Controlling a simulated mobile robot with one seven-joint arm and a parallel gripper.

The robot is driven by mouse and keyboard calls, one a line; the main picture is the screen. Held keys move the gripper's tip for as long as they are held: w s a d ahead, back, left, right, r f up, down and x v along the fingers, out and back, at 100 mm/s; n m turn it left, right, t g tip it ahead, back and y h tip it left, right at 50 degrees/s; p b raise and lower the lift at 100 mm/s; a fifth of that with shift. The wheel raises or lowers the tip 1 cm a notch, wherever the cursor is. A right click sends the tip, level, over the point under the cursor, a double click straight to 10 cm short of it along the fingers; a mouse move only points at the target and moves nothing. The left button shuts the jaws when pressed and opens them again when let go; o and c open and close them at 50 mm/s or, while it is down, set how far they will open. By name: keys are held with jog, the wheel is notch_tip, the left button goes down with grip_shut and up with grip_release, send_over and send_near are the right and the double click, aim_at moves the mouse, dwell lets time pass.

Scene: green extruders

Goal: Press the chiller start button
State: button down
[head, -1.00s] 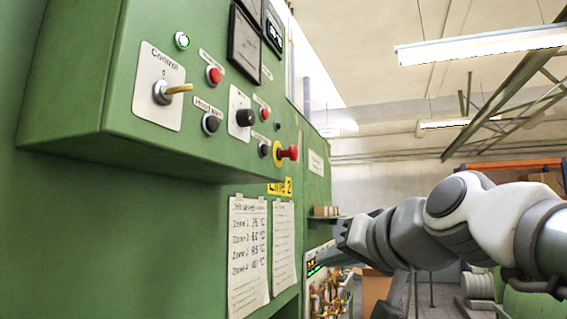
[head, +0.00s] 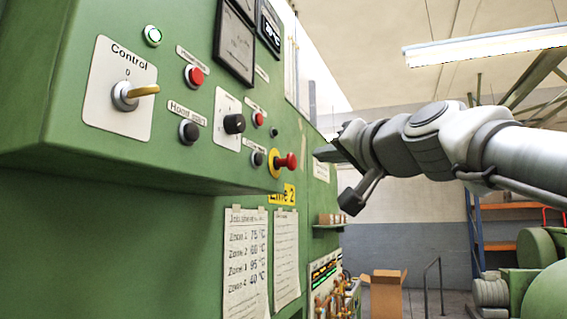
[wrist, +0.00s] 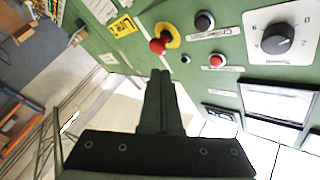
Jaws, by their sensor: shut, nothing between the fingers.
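The green control panel (head: 110,160) carries two red-and-black button pairs. The left black button (head: 189,132) is labelled "Hood start". The right pair has a red button (head: 258,118) above a black button (head: 257,158); their labels are too small to read, so I cannot confirm which is chiller start. In the wrist view this black button (wrist: 204,21) and red button (wrist: 217,60) show beyond the fingertips, to the right. My gripper (head: 322,154) is shut and empty, apart from the panel, right of these buttons. It also shows in the wrist view (wrist: 160,74).
A red emergency-stop knob (head: 286,161) on a yellow disc sticks out between the black button and my gripper. A black rotary knob (head: 234,123) and a yellow-handled Control switch (head: 130,94) project further left. A small shelf with boxes (head: 330,220) is below my gripper.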

aim_at(258, 159)
jog(key=shift+a, duration=0.1)
jog(key=w+a+p, duration=0.3)
jog(key=a+p, duration=0.1)
jog(key=a, duration=0.4)
jog(key=shift+a, duration=0.1)
dwell(2.0)
jog(key=shift+w+a+p, duration=0.2)
jog(key=shift+a+p, duration=0.1)
jog(key=shift+a, duration=0.05)
jog(key=shift+w+a, duration=0.1)
jog(key=shift+a, duration=0.25)
dwell(0.8)
jog(key=shift+s+d+b, duration=0.25)
jog(key=shift+d+b, duration=0.2)
jog(key=shift+d, duration=0.25)
